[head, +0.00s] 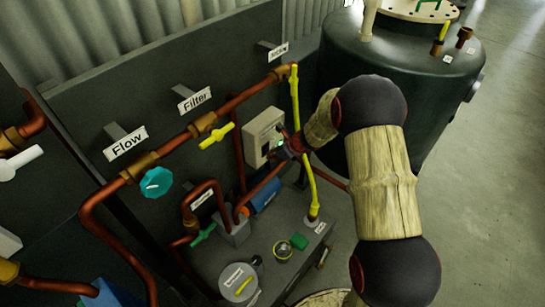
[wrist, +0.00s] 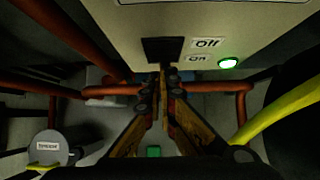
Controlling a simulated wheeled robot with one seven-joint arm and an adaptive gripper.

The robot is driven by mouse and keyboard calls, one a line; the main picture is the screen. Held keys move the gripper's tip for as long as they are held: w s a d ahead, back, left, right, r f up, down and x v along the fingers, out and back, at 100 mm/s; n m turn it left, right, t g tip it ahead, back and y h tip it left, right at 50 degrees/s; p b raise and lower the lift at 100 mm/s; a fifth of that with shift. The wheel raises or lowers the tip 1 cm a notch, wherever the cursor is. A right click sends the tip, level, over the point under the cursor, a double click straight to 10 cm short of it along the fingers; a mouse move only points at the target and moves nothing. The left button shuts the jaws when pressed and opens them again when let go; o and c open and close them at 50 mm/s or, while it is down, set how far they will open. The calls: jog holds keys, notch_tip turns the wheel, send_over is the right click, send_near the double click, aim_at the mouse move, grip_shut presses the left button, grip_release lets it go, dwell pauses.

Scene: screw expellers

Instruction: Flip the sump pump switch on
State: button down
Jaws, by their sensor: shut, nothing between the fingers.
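The beige switch box (head: 262,136) stands on the panel in the middle of the head view. In the wrist view, the box's face (wrist: 120,20) fills the top. It carries a dark square switch opening (wrist: 158,47), an "Off" label (wrist: 207,43) above an "On" label (wrist: 197,59), and a green lamp (wrist: 228,63) that glows. My gripper (wrist: 161,72) is shut and empty, its tips at the lower edge of the dark switch. Whether the tips touch it I cannot tell. In the head view my gripper (head: 287,151) is at the box's right side. The switch lever's position is hidden.
Copper pipes (head: 245,98) run along the panel and a yellow pipe (head: 303,130) rises just right of the box. A dark tank (head: 350,55) stands behind my arm. A grey base (head: 215,262) below holds a round lid (head: 238,280) and small fittings.

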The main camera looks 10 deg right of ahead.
jog(key=shift+r, duration=0.2)
jog(key=shift+r+p, duration=0.65)
jog(key=shift+p, duration=0.05)
